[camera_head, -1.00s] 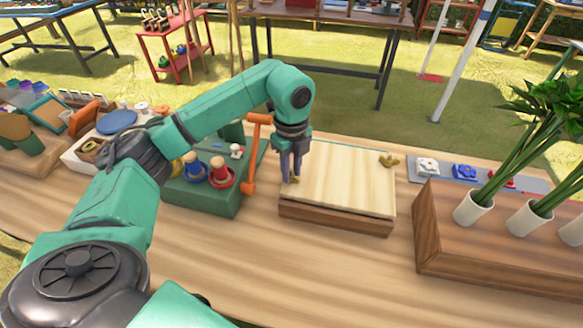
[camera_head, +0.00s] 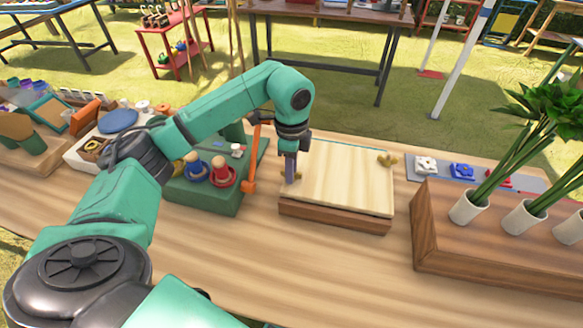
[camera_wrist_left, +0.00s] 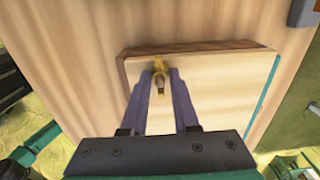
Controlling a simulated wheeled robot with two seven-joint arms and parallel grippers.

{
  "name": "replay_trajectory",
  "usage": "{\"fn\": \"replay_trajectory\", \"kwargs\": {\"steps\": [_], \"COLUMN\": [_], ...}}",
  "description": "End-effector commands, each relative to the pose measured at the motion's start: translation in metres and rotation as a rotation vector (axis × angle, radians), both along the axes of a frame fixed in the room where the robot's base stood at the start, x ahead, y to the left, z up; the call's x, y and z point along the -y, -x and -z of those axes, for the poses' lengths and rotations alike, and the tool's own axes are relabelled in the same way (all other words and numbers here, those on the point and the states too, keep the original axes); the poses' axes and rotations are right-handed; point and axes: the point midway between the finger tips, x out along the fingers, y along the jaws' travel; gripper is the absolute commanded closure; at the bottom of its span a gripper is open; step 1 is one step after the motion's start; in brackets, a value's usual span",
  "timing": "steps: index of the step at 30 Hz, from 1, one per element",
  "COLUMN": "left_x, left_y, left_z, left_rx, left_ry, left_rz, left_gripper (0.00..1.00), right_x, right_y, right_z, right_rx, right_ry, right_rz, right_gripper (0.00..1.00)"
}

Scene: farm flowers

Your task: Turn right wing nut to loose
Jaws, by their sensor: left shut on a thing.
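A wooden press with a pale top board (camera_head: 340,180) lies on the table. A brass wing nut (camera_head: 387,159) stands at its right rear in the head view. My left gripper (camera_head: 291,180) points down at the board's left edge. It is shut on another brass wing nut, mostly hidden by the fingers in the head view. In the left wrist view, this held wing nut (camera_wrist_left: 160,76) shows between the purple fingertips (camera_wrist_left: 163,84), near the board's edge. My right gripper is not in view.
A green stand (camera_head: 205,195) with blue and red spools and an orange handle (camera_head: 250,170) is close on the left. A wooden block (camera_head: 470,240) with white vases of green stems stands right. The table front is clear.

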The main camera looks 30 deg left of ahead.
Motion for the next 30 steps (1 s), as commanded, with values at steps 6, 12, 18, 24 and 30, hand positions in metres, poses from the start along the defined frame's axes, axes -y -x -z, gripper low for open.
{"fn": "replay_trajectory", "kwargs": {"steps": [6,12,18,24,30], "left_x": [0.000,0.000,0.000,0.000,0.000], "left_y": [0.001,0.001,0.000,0.000,-0.001], "left_z": [0.001,0.001,0.001,-0.002,-0.028], "left_rx": [-0.003,-0.003,-0.002,0.000,0.004], "left_ry": [-0.001,-0.001,-0.001,-0.001,0.000], "left_rz": [-0.010,-0.009,-0.008,-0.008,-0.008], "left_gripper": [1.00,1.00,0.42,0.42,0.42], "right_x": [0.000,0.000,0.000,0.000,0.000], "right_y": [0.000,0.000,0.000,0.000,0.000], "right_z": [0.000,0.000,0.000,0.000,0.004], "right_rx": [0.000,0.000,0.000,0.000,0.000], "right_ry": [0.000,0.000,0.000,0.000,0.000], "right_rz": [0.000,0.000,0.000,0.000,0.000], "right_gripper": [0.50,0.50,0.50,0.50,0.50]}}
